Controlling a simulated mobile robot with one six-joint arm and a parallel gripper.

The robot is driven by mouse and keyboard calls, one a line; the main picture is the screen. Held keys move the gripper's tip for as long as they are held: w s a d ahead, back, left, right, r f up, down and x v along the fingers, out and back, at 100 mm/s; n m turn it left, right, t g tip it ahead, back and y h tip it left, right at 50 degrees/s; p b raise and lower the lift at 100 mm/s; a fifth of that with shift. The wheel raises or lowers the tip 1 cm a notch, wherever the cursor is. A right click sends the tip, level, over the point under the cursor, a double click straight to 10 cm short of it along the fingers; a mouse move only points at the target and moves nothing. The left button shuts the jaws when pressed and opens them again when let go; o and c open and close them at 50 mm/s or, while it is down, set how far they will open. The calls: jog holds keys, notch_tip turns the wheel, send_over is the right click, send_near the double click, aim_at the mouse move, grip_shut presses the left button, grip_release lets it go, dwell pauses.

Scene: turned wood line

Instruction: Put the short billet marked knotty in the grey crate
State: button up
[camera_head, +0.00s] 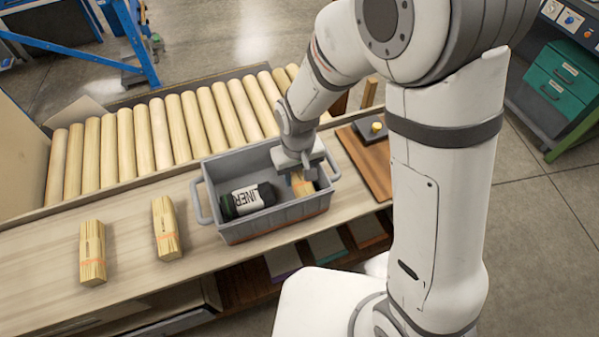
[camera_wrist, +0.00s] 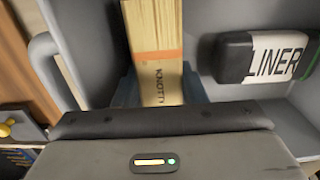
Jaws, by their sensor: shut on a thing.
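The short billet marked KNOTTY (camera_wrist: 155,50) is pale wood with an orange band. My gripper (camera_wrist: 160,105) is shut on it; the fingertips are mostly hidden behind the gripper body. In the head view my gripper (camera_head: 298,168) is inside the right part of the grey crate (camera_head: 275,222), and the billet (camera_head: 302,186) shows just below it, within the crate walls. I cannot tell whether the billet touches the crate floor. The crate also shows in the wrist view (camera_wrist: 80,35).
Two more banded billets (camera_head: 92,253) (camera_head: 167,228) lie on the bench to the left. A row of rollers (camera_head: 145,138) runs behind. A brown board with a yellow knob (camera_head: 377,127) is right of the crate.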

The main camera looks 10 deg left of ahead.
aim_at(298, 173)
jog(key=o, duration=0.8)
jog(key=shift+r+p, duration=0.5)
jog(key=shift+r, duration=0.05)
notch_tip(298, 173, up, 12)
jog(key=s+d+r+m+t, duration=0.1)
jog(key=s+d+r+m, duration=0.1)
jog(key=d, duration=0.6)
jog(key=s+d+r+m+t, duration=0.1)
jog(key=s+d+r+m, duration=0.1)
jog(key=d, duration=0.5)
jog(key=s+d+r+m+t, duration=0.1)
jog(key=s+d+r+m, duration=0.1)
jog(key=d, duration=0.6)
notch_tip(298, 173, up, 2)
jog(key=shift+s+d+r, duration=0.1)
jog(key=shift+s+d, duration=0.2)
jog(key=shift+s, duration=0.45)
